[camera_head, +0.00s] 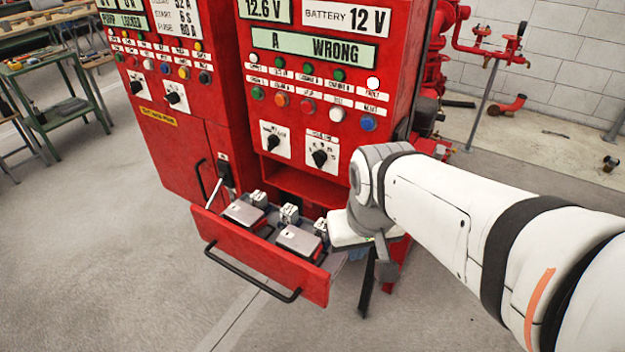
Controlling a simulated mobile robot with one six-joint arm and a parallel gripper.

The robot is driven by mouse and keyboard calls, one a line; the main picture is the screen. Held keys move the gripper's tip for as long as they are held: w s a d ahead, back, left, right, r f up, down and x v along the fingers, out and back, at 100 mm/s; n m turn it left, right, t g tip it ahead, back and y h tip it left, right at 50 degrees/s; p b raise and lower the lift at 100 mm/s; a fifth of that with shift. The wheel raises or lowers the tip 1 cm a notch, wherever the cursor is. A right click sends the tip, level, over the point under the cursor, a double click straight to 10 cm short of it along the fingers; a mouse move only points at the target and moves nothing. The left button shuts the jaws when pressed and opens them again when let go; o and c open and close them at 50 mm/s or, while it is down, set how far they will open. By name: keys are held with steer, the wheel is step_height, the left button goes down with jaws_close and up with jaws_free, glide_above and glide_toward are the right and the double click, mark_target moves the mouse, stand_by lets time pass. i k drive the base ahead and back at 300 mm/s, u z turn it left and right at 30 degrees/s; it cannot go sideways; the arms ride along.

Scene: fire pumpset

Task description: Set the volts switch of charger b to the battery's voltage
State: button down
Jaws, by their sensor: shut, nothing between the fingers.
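The right red cabinet (225,60) carries a sign (345,17) reading "BATTERY 12 V". Two black rotary knobs, a left one (273,143) and a right one (320,158), sit on white plates low on its panel. Their labels and settings are too small to read, so I cannot tell which is charger b's volts switch. An open red drawer (262,262) below holds two grey boxes (243,213) (298,238) with small units behind them. My gripper (386,268) is shut and empty, to the right of the drawer and below the knobs. Its fingertips are only partly clear.
A display (318,46) reads "A WRONG"; another (265,10) reads "12.6 V". The left cabinet (170,130) has two more knobs. The drawer sticks out at the front with a black handle (250,280). The floor (110,270) in front is clear. Red pipes (490,50) stand behind right.

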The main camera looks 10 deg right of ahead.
mark_target(320, 247)
steer(key=z, duration=0.1)
steer(key=k, duration=1.45)
steer(key=u, duration=0.4)
steer(key=i, duration=1)
steer(key=u, duration=0.05)
